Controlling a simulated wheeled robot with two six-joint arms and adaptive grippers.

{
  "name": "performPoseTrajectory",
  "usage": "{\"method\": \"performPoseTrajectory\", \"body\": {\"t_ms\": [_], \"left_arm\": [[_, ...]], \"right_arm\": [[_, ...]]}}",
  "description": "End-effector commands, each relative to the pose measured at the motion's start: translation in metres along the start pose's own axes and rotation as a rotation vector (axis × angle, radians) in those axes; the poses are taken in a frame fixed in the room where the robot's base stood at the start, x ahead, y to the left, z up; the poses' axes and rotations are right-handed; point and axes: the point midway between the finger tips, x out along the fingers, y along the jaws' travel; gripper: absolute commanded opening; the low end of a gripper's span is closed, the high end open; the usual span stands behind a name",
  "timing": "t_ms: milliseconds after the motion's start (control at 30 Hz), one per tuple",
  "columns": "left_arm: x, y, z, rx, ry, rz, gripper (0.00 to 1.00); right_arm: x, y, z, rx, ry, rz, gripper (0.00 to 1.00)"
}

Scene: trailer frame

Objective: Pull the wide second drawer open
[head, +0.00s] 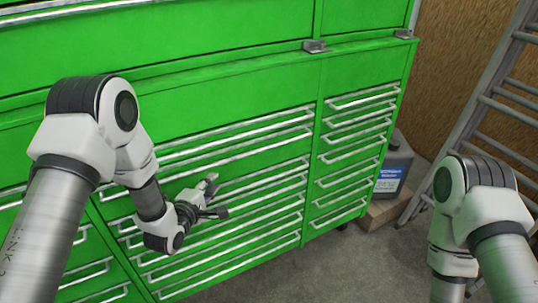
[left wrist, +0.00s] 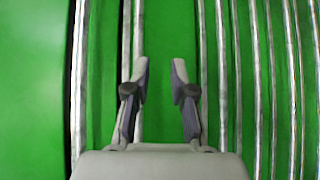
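A green tool chest (head: 360,75) stands in front of me, with a wide middle column of drawers that have long silver handles (head: 270,134). The drawers look shut; I cannot tell for sure which handle belongs to the second one. My left gripper (head: 212,198) is open and empty in front of the upper-middle wide drawers. In the left wrist view the handles run upright, and the open fingers (left wrist: 161,80) straddle bare green drawer front (left wrist: 165,40). A handle (left wrist: 138,45) passes behind the left finger, and another (left wrist: 202,60) lies just right of the right finger. No contact is visible.
A narrower drawer column (head: 352,150) is at the chest's right. A dark jug (head: 393,165) stands on a wooden block (head: 380,213) beside it, and a metal ladder (head: 480,110) leans at the right. The grey floor (head: 340,265) in front is clear.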

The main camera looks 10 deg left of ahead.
Motion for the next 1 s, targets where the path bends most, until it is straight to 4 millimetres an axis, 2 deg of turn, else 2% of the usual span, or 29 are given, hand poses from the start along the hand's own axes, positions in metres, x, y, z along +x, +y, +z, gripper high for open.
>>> {"method": "performPoseTrajectory", "body": {"t_ms": [33,133,267,533,633,833,867,900,933,1000], "left_arm": [[0.004,0.012,-0.001,0.004,0.000,0.029,0.24],[0.008,0.024,0.000,0.009,-0.001,0.047,0.24],[0.025,0.026,0.000,0.010,-0.002,0.047,0.24],[0.074,0.026,0.000,0.011,-0.001,0.044,0.24],[0.081,0.026,0.000,0.010,-0.001,0.043,0.24],[0.082,0.026,0.000,0.009,0.000,0.042,0.24],[0.082,0.026,0.000,0.009,0.000,0.042,0.20],[0.082,0.026,0.000,0.009,0.000,0.042,0.06],[0.082,0.026,0.000,0.009,0.000,0.042,0.00],[0.082,0.026,0.000,0.010,0.000,0.042,0.00]], "right_arm": [[0.006,0.000,0.000,-0.001,0.000,0.000,0.40],[0.006,0.000,0.000,-0.002,-0.001,0.000,0.40],[0.001,0.000,0.000,-0.002,-0.001,0.000,0.40],[-0.004,0.000,0.000,-0.001,0.000,0.000,0.40],[-0.004,0.000,0.000,-0.001,0.000,0.000,0.40],[-0.004,0.000,0.000,-0.001,0.000,0.000,0.40],[-0.004,0.000,0.000,-0.001,0.000,0.000,0.40],[-0.004,0.000,0.000,-0.001,0.000,0.000,0.40],[-0.004,0.000,0.000,-0.001,0.000,0.000,0.40],[-0.004,0.000,0.000,-0.001,0.000,0.000,0.40]]}}
